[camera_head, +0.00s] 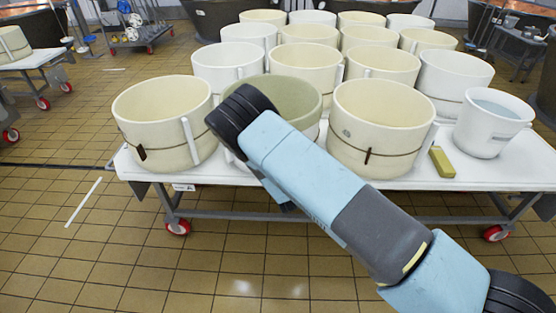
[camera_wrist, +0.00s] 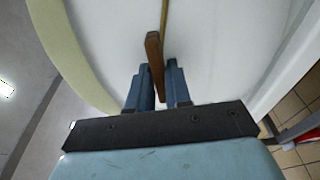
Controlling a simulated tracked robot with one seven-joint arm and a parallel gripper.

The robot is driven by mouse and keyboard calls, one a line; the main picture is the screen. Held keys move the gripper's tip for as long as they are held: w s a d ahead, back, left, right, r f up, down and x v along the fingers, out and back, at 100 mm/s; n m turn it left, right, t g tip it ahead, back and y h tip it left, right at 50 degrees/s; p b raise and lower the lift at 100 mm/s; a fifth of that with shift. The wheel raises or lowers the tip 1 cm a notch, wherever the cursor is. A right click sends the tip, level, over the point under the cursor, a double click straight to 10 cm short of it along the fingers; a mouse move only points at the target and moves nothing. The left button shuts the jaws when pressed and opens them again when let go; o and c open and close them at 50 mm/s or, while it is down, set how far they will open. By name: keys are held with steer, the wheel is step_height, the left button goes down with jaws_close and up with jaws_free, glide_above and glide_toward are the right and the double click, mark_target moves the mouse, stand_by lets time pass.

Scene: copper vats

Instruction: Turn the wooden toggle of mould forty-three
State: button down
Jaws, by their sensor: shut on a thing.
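The wooden toggle (camera_wrist: 153,52) is a brown tapered peg against a white mould wall (camera_wrist: 110,40). In the wrist view it points nearly straight down the picture, with its lower end between my fingers. My gripper (camera_wrist: 159,84) is shut on it, one blue finger on each side. A thin brown cord runs up from the toggle. In the head view my arm crosses in front of the middle front mould (camera_head: 290,92), which has a greenish inside. My fingers and this toggle are hidden there. No mould number is readable.
Cream moulds (camera_head: 163,105) and (camera_head: 380,115) stand close on either side, each with a dark toggle. Several more stand behind on the white table (camera_head: 420,178). A yellow-green block (camera_head: 441,162) and a white bucket (camera_head: 492,122) are at right.

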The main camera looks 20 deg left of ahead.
steer(key=shift+s+f, duration=0.1)
steer(key=shift+f, duration=0.1)
steer(key=c, duration=1.3)
jaws_free()
steer(key=shift+o, duration=0.8)
steer(key=v, duration=1.3)
steer(key=shift+s+d, duration=0.2)
steer(key=shift+s, duration=0.15)
steer(key=shift+w, duration=0.1)
